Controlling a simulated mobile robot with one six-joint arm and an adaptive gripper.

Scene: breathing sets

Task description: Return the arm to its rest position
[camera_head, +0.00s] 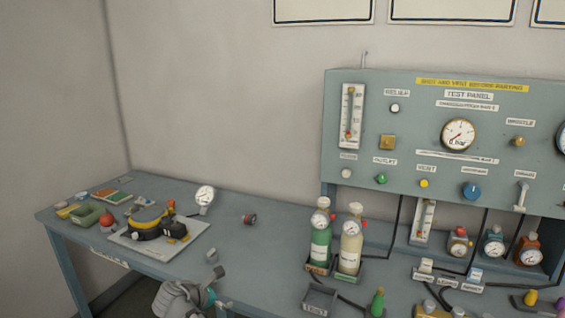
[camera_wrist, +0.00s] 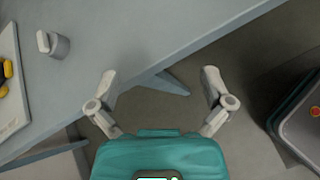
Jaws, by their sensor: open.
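My gripper (camera_head: 217,286) shows at the bottom of the head view, low by the front edge of the blue-grey bench (camera_head: 275,265). In the wrist view my gripper (camera_wrist: 158,82) has its two grey fingers spread wide apart with nothing between them. Below the fingers are the bench edge and the dark floor. The teal body of my gripper fills the lower middle of the wrist view. Most of the arm is outside the head view.
A small grey cylinder (camera_head: 211,256) stands on the bench near my gripper. A white board (camera_head: 190,236) with black and yellow gear lies to the left. Green and cream bottles (camera_head: 321,240) (camera_head: 351,243) stand to the right, before the test panel (camera_head: 430,130). A dark case (camera_wrist: 298,115) lies at right.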

